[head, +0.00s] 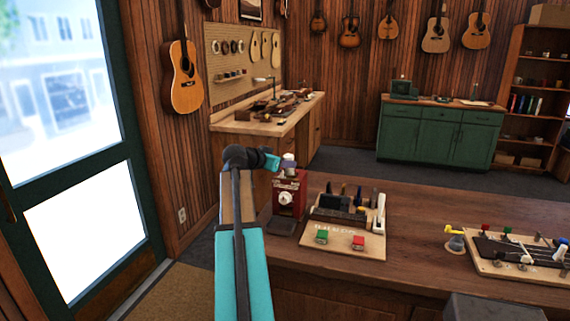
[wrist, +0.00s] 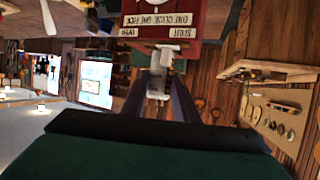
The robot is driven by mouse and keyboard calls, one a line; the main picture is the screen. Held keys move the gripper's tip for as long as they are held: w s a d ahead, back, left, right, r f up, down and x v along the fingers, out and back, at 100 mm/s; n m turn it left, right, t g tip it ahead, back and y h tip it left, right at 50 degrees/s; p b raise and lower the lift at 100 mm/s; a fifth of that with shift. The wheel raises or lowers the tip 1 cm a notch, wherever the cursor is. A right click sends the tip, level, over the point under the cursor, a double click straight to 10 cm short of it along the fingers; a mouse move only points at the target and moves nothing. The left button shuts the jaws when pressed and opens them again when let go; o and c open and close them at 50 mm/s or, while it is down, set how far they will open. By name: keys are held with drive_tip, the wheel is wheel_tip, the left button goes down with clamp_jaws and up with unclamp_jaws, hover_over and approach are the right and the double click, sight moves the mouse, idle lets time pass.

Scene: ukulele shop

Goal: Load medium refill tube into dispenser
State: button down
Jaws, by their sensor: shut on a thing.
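The red dispenser (head: 289,196) stands on the wooden counter, with a white round knob on its front. It also shows at the top of the wrist view (wrist: 215,22), upside down, with lettered labels. My gripper (head: 290,165) is just above the dispenser's top. In the wrist view my gripper (wrist: 161,92) is shut on a small clear, pale tube (wrist: 158,78). The tube is close to the dispenser; I cannot tell whether it touches or has entered it. The tube's size marking is not readable.
A guitar-neck board (head: 520,258) lies at the right.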

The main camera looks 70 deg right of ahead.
drive_tip(key=shift+f+b, duration=0.5)
drive_tip(key=shift+f, duration=0.1)
idle(0.3)
drive_tip(key=c, duration=1.7)
unclamp_jaws()
drive_tip(key=shift+o, duration=0.2)
drive_tip(key=shift+a, duration=0.15)
drive_tip(key=v, duration=1)
drive_tip(key=shift+w+a+r, duration=0.15)
drive_tip(key=shift+a+r, duration=0.1)
drive_tip(key=shift+a, duration=0.05)
